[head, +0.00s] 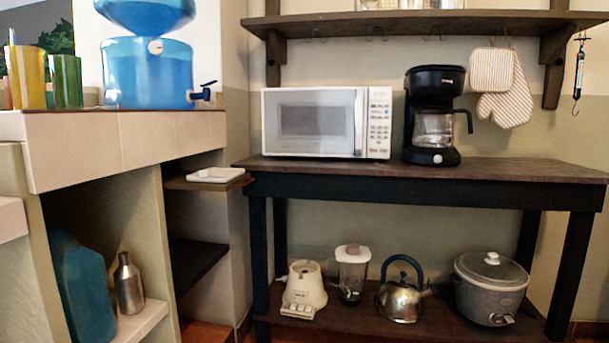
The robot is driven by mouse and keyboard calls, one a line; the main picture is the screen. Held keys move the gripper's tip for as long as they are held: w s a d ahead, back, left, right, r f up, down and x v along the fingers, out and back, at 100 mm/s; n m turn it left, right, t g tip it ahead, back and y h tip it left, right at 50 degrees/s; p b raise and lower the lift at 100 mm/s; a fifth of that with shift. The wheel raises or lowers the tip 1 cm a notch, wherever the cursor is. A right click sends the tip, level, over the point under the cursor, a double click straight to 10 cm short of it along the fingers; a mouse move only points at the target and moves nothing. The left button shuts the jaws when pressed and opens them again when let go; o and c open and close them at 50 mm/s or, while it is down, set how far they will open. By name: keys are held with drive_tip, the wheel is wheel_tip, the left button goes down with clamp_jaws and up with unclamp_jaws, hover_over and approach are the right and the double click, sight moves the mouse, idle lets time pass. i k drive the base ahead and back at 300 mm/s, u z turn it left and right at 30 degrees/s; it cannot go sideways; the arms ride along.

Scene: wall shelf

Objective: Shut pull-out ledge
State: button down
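A small dark wooden ledge (178,183) juts out at the corner between the tiled counter and the dark table, a little below the counter top. I take it to be the pull-out ledge; it appears to stick out past the wall edge. A white dish (216,175) rests on its outer end. How the ledge is mounted is hidden. My gripper is not in this view.
A dark table (530,172) bears a microwave (312,122) and a coffee maker (433,117). Its lower shelf holds a blender and kettle. The tiled counter (120,150) at left bears a blue water dispenser (150,75). Another dark shelf (195,262) lies below the ledge.

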sight(170, 179)
drive_tip(key=z, duration=0.05)
drive_tip(key=i, duration=0.85)
drive_tip(key=u, duration=0.2)
